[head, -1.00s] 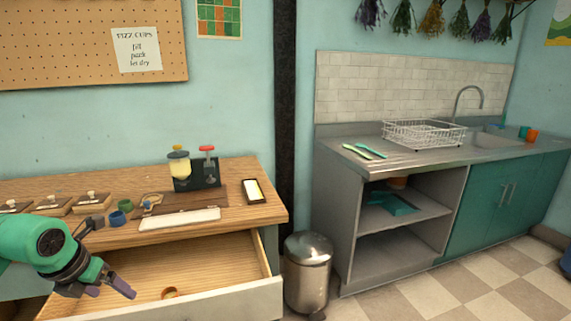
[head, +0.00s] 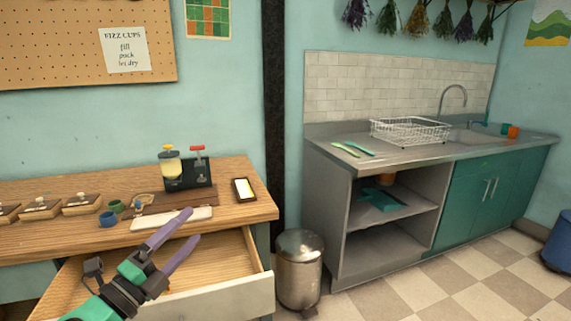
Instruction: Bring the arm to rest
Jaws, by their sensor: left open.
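My left gripper (head: 186,243) is in the head view, reaching up from the lower left. Its two purple fingers are apart with nothing between them. It is in front of the wooden workbench (head: 240,212) and over the open drawer (head: 235,287), and it hides part of the drawer's inside. My right gripper is not in view.
The bench holds a dispenser stand (head: 186,172), a white tray (head: 157,219), small cups (head: 108,218) and several wooden boxes (head: 82,204). A metal bin (head: 299,268) stands right of the drawer. A sink counter (head: 400,160) is farther right. The checkered floor (head: 440,288) is clear.

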